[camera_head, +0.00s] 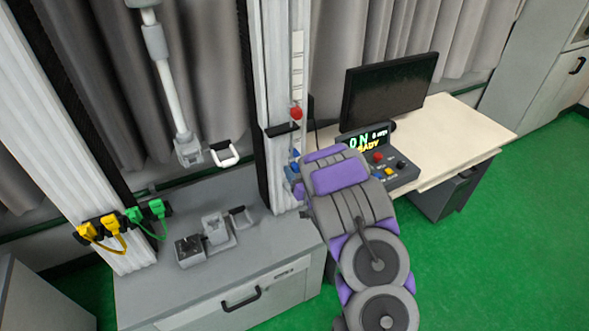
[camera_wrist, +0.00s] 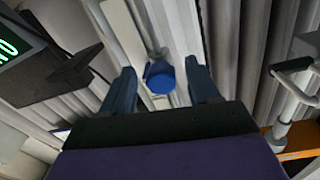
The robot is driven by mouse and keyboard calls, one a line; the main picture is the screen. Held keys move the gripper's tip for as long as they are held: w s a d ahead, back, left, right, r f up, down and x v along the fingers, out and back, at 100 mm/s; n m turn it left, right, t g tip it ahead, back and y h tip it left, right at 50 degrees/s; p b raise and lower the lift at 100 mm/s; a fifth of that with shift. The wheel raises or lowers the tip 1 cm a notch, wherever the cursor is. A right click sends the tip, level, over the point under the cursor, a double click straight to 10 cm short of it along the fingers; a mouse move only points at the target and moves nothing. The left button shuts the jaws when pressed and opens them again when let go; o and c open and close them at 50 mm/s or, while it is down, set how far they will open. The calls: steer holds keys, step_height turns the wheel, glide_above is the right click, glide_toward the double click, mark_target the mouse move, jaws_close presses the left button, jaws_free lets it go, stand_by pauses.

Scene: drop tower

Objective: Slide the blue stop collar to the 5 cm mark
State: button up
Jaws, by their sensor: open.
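The blue stop collar (camera_wrist: 159,77) shows in the wrist view on a pale vertical rail (camera_wrist: 128,32). My gripper (camera_wrist: 160,68) is open, with one dark finger on each side of the collar and a visible gap to each. In the head view, my gripper (camera_head: 297,173) is at the front of the white column (camera_head: 271,60), low down. Small blue parts show there, but I cannot tell collar from fingertips. A pale scale strip (camera_head: 298,50) runs up the column. Its marks are too small to read.
A red knob (camera_head: 296,113) sits higher on the column. A control box (camera_head: 383,160) with lit text and a monitor (camera_head: 388,90) stand on the desk at the right. A grey cabinet (camera_head: 255,255) holds a small fixture (camera_head: 215,228). A white-handled hanging rod (camera_head: 172,90) is at the left.

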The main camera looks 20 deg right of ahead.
steer(key=shift+w, duration=1.35)
steer(key=shift+c, duration=0.4)
jaws_close()
